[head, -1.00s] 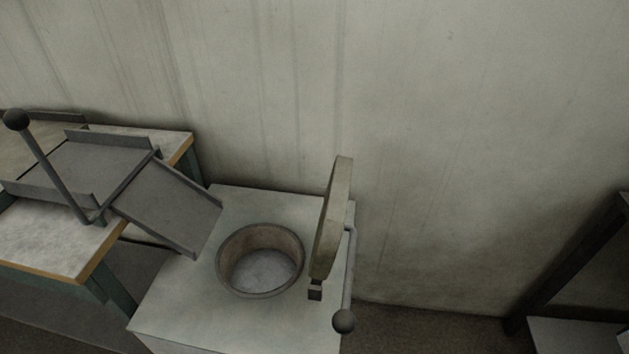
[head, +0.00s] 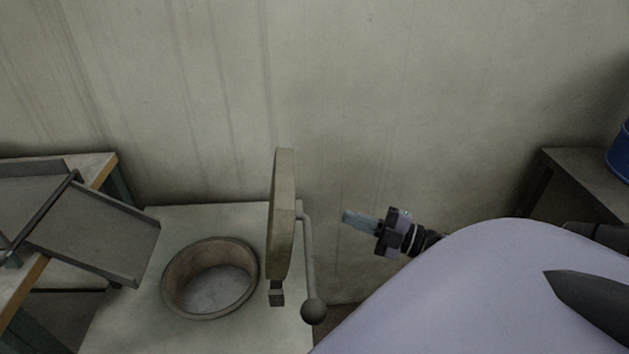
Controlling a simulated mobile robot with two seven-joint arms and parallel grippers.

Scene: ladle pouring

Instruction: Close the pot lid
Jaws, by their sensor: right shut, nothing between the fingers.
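The pot (head: 210,278) is a round, open vessel set into a pale block. Its lid (head: 282,213) is a thick disc standing upright on edge at the pot's right side, so the pot's mouth is uncovered. A lever handle with a dark ball end (head: 313,311) is attached on the lid's right side. My right gripper (head: 350,219) is shut and empty. It is to the right of the lid and handle, apart from both, pointing left. My left gripper is not in view.
The pale block's top (head: 190,222) surrounds the pot. A sloping metal chute (head: 105,235) on a table at the left ends near the pot. A wall stands behind. A dark table (head: 590,172) with a blue container (head: 621,155) is at the right.

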